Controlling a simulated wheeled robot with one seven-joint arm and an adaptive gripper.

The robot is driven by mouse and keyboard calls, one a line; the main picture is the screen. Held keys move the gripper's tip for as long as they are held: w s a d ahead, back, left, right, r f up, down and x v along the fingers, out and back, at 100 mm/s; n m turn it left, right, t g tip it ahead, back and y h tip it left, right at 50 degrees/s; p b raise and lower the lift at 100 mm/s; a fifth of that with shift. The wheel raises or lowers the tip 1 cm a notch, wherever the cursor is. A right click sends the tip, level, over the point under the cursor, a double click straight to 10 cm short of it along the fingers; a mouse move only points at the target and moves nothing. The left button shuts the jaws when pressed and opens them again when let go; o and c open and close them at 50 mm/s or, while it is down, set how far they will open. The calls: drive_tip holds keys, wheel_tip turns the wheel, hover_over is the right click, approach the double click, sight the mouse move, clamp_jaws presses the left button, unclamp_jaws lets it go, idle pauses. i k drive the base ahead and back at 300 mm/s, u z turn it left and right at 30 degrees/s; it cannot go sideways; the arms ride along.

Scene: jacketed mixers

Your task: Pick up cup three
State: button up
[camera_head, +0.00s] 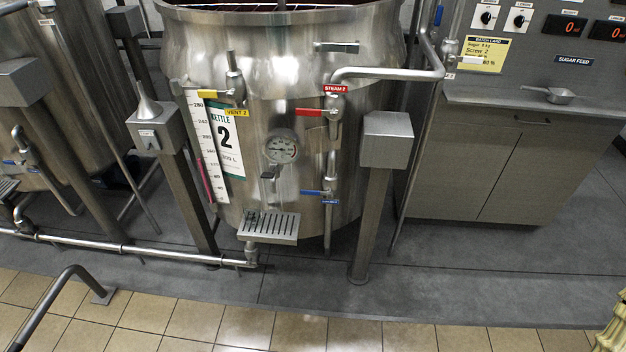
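I can make out no cup marked three in the head view. A small metal scoop or cup with a handle (558,95) lies on the grey counter at the right; I can read no number on it. My gripper is not in view. A slotted drip tray (270,227) juts from the front of kettle 2 (255,125), and no cup shows on it.
A steel box with a funnel-like cone (155,130) stands left of the kettle and a plain post (375,200) right. The counter (500,97) sits over a cabinet, below a panel (545,40). A bent rail (50,300) is at lower left. The tiled floor (300,332) in front is clear.

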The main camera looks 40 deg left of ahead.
sight(252, 207)
drive_tip(key=z, duration=1)
drive_tip(key=i, duration=1)
drive_tip(key=u, duration=3.5)
